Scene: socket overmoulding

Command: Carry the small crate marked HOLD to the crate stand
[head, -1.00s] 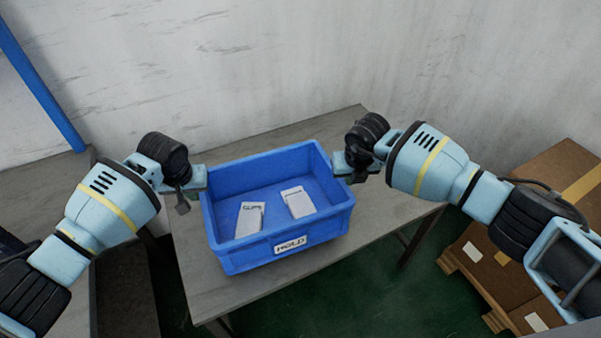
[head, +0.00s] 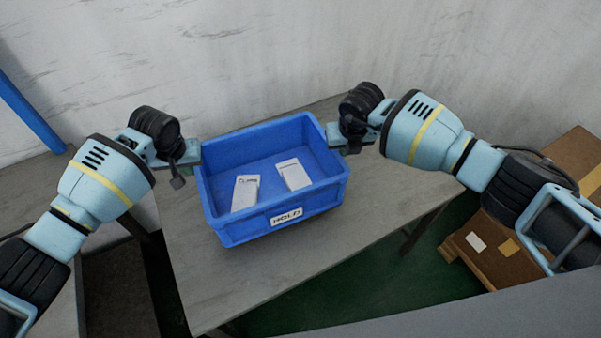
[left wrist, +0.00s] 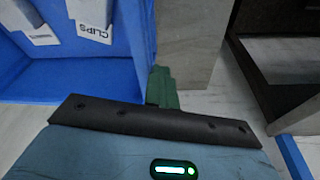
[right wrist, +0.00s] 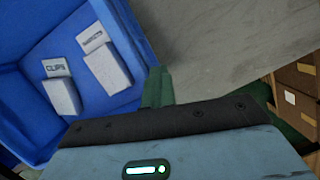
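The small blue crate marked HOLD (head: 235,229) is in the middle of the head view, over a grey table (head: 240,285). Whether its base touches the tabletop is unclear. Two white boxes lie inside, one marked CLIPS (head: 245,194), the other (head: 293,174) with a label too small to read. My left gripper (head: 192,152) is at the crate's left rim and my right gripper (head: 338,140) at its right rim. Both look shut on the rim. The wrist views show the green fingers of the left (left wrist: 162,88) and right (right wrist: 157,88) grippers against the crate walls.
A pale wall (head: 250,50) stands behind the table. Cardboard boxes (head: 570,160) on a wooden pallet are on the floor at the right. A blue post (head: 30,115) rises at the far left. The tabletop is bare around the crate.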

